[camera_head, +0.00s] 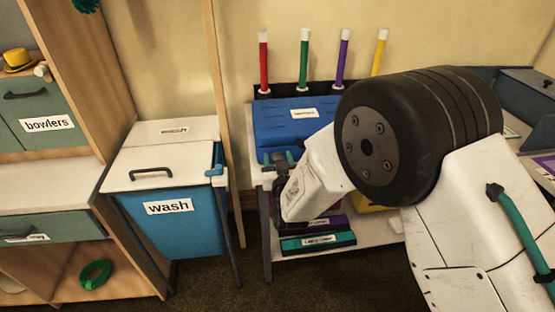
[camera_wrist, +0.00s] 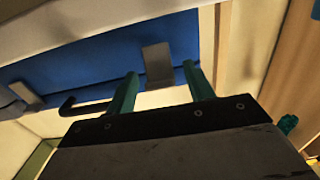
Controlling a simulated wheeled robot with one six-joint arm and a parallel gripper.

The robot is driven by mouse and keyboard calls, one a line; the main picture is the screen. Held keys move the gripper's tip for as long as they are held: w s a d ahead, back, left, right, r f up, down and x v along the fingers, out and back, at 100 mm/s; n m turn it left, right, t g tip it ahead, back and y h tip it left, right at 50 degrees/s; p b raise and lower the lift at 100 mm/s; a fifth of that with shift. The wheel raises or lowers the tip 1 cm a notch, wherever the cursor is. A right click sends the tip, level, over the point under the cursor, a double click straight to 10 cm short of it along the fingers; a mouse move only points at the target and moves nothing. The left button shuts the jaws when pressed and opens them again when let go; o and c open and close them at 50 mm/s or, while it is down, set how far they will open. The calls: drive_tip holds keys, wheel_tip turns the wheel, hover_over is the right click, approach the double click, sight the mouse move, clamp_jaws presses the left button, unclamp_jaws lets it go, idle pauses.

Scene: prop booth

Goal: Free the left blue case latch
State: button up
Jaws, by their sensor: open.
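The blue case (camera_head: 290,122) with a white label lies on the white table, partly behind my arm in the head view. In the wrist view, its blue side (camera_wrist: 95,65) shows a grey latch (camera_wrist: 157,60) near its right end. This looks like the left latch, as the wrist view appears turned over. A second grey latch (camera_wrist: 27,93) and a dark handle (camera_wrist: 85,106) are farther left there. My gripper (camera_wrist: 160,72) is open, its teal fingers on either side of the near latch. I cannot tell whether they touch it. In the head view my gripper (camera_head: 279,160) is at the case's front left.
Red, green, purple and yellow sticks (camera_head: 264,62) stand behind the case. The blue wash bin (camera_head: 176,228) with a white lid stands left of the table (camera_head: 267,232), beside a wooden post (camera_head: 222,100). Purple and teal boxes (camera_head: 318,243) lie on the shelf below.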

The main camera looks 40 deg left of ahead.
drive_tip(key=c, duration=1)
drive_tip(key=shift+f, duration=0.1)
drive_tip(key=t+y, duration=0.1)
drive_tip(key=f+t, duration=0.1)
drive_tip(key=y, duration=0.1)
drive_tip(key=shift+s+d+f+t+y, duration=0.25)
drive_tip(key=shift+f+t+y, duration=0.05)
drive_tip(key=shift+f+t, duration=0.1)
drive_tip(key=shift+f+t+y, duration=0.3)
drive_tip(key=shift+t+y, duration=0.3)
drive_tip(key=shift+f+t+y, duration=0.3)
drive_tip(key=shift+t+y, duration=0.3)
drive_tip(key=o, duration=1)
